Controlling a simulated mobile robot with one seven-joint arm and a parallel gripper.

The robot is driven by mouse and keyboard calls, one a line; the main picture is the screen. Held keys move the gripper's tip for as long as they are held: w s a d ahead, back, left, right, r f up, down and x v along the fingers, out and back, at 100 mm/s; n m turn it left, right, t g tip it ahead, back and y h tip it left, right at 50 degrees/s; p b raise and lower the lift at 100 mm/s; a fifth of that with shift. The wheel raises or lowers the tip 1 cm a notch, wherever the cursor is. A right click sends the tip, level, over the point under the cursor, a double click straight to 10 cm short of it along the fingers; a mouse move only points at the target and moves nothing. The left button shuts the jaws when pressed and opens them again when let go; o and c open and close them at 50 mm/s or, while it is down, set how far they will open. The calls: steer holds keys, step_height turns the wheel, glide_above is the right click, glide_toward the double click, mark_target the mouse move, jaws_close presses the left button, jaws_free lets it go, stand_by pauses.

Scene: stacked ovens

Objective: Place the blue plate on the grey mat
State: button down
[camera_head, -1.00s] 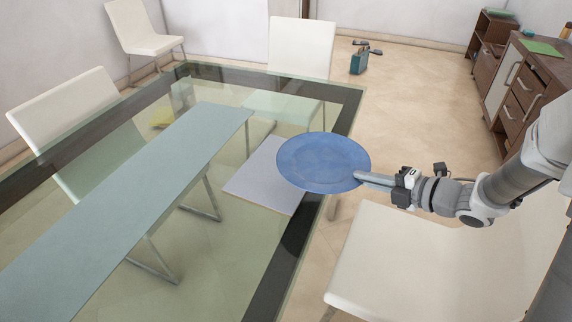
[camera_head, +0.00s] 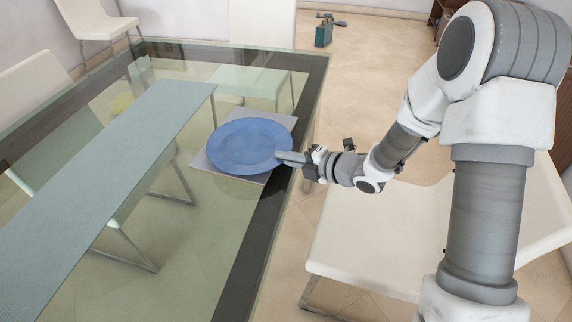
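The blue plate (camera_head: 248,146) is round and flat and shows over the grey mat (camera_head: 207,162), covering most of it. The mat's corners stick out at the top, left and bottom. The plate looks level; I cannot tell whether it rests on the mat or is held just above it. My gripper (camera_head: 284,157) reaches in from the right, with its fingers at the plate's right rim. The fingers appear closed on that rim, and their tips are small in view. The mat lies on the glass table (camera_head: 213,233) near its right edge.
A long grey-green runner (camera_head: 110,185) crosses the table left of the mat. White chairs stand around the table, one (camera_head: 365,240) at the right below my arm. A teal case (camera_head: 324,35) stands on the floor behind.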

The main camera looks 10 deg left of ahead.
steer(key=shift+f, duration=0.75)
steer(key=shift+f, duration=0.1)
steer(key=shift+f+b, duration=0.15)
steer(key=shift+b, duration=0.2)
steer(key=c, duration=1)
jaws_free()
steer(key=shift+c, duration=0.2)
